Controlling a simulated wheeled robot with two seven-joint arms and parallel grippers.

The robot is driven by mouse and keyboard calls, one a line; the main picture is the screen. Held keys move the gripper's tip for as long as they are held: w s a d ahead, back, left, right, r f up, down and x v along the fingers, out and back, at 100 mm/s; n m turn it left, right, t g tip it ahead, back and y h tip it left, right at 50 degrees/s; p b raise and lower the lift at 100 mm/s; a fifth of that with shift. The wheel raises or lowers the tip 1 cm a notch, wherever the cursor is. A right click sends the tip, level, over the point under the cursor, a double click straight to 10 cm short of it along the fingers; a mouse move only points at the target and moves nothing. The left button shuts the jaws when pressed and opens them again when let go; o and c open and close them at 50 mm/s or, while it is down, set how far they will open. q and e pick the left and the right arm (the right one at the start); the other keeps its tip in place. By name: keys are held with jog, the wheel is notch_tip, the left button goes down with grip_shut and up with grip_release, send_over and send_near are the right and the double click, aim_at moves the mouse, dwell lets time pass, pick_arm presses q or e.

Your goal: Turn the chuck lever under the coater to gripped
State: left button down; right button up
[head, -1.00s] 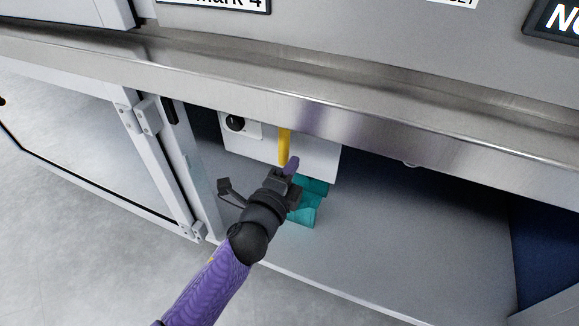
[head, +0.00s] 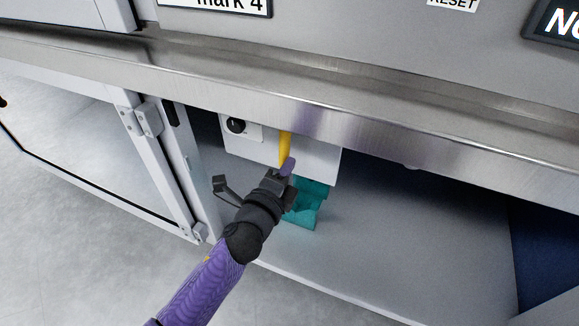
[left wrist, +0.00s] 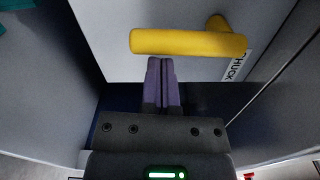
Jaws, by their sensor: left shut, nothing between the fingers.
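The yellow chuck lever (head: 285,147) is on a white box (head: 318,158) under the steel bench edge. In the left wrist view the lever (left wrist: 180,43) is a yellow bar running sideways, bent at its right end where it meets the white panel, beside a label reading "CHUCK". My left gripper (head: 288,166) is at the lower end of the lever. Its purple fingers (left wrist: 161,80) are shut together with nothing between them, their tips right at the lever's edge; I cannot tell whether they touch. My right gripper is not in view.
A dark round knob (head: 236,125) is on a white plate left of the lever. A teal object (head: 306,204) is behind my gripper in the cabinet. An open cabinet door (head: 95,150) stands at left. The steel bench edge (head: 350,122) overhangs above. The cabinet floor to the right is clear.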

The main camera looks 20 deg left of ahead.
pick_arm(q)
jog(key=shift+a+m, duration=0.2)
jog(key=shift+m, duration=0.2)
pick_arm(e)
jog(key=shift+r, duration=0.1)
pick_arm(q)
jog(key=a+m, duration=0.1)
jog(key=m, duration=0.2)
jog(key=shift+a+p, duration=0.35)
jog(key=shift+a, duration=0.05)
jog(key=a+r+m+p, duration=0.3)
jog(key=a+m+p, duration=0.1)
jog(key=m, duration=0.8)
jog(key=shift+w+a+r+m, duration=0.15)
jog(key=shift+a+r+m, duration=0.25)
jog(key=shift+a, duration=0.15)
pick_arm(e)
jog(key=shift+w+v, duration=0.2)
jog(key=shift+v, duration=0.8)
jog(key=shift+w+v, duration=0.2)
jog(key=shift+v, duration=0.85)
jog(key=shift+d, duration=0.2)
